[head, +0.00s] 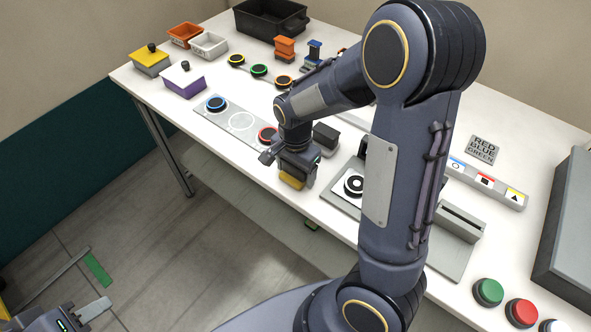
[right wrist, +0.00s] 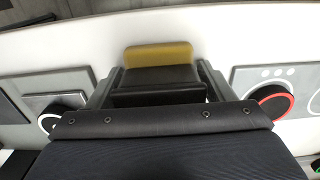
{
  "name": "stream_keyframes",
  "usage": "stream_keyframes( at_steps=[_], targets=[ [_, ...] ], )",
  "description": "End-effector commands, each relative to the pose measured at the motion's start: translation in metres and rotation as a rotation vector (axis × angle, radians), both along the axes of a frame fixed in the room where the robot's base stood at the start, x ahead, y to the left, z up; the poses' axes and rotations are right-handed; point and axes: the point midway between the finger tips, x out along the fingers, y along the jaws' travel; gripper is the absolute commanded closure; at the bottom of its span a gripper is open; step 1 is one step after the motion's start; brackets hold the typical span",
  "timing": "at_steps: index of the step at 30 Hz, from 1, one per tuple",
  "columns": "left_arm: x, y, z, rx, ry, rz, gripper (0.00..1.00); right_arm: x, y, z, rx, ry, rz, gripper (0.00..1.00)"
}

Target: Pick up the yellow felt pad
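The yellow felt pad (head: 291,182) is near the table's front edge, just below my right gripper (head: 295,172). In the right wrist view the yellow pad (right wrist: 158,53) shows as a strip along the far side of a dark block (right wrist: 157,77). The two fingers of my right gripper (right wrist: 158,82) stand on either side of this block, close to its sides. I cannot tell whether they press on it, or whether the pad is off the table. My left gripper (head: 80,315) is at the lower left corner over the floor, partly cut off, away from the pad.
A plate with blue and red rings (head: 240,121) lies left of my right gripper. A dark grey block (head: 326,136) stands close behind it. A grey fixture with a black-and-white disc (head: 354,185) is to its right. My right arm hides part of the table.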

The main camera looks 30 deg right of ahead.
Motion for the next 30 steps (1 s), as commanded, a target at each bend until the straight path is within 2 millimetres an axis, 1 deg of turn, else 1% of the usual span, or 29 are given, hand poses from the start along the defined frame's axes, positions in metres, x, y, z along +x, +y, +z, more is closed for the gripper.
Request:
stream_keyframes(
  at_steps=[1,6,8,16,20,23,24,26,30],
  targets=[
    [0.0,0.0,0.0,0.0,0.0,0.0,0.64,0.0,0.0,0.0,0.0,0.0,0.0,0.32],
    [0.0,0.0,0.0,0.0,0.0,0.0,0.64,0.0,0.0,0.0,0.0,0.0,0.0,0.54],
    [0.0,0.0,0.0,0.0,0.0,0.0,0.64,0.0,0.0,0.0,0.0,0.0,0.0,0.61],
    [0.0,0.0,0.0,0.0,0.0,0.0,0.64,0.0,0.0,0.002,0.0,-0.001,0.0,0.61],
    [0.0,0.0,-0.001,0.0,0.0,0.0,0.64,0.001,0.0,0.009,0.0,-0.003,0.001,0.61],
    [0.0,0.0,-0.003,0.0,0.0,0.0,0.64,0.001,0.0,0.023,0.001,-0.006,0.002,0.61],
    [0.0,0.0,-0.004,0.0,0.0,0.0,0.64,0.002,0.0,0.032,0.002,-0.009,0.002,0.61],
    [0.0,0.0,-0.003,0.0,0.0,0.0,0.64,-0.006,0.009,0.045,0.004,-0.007,0.006,0.61],
    [0.0,0.0,-0.002,0.0,0.0,0.0,0.64,-0.027,0.028,0.079,0.004,-0.008,0.008,0.61]
  ],
)
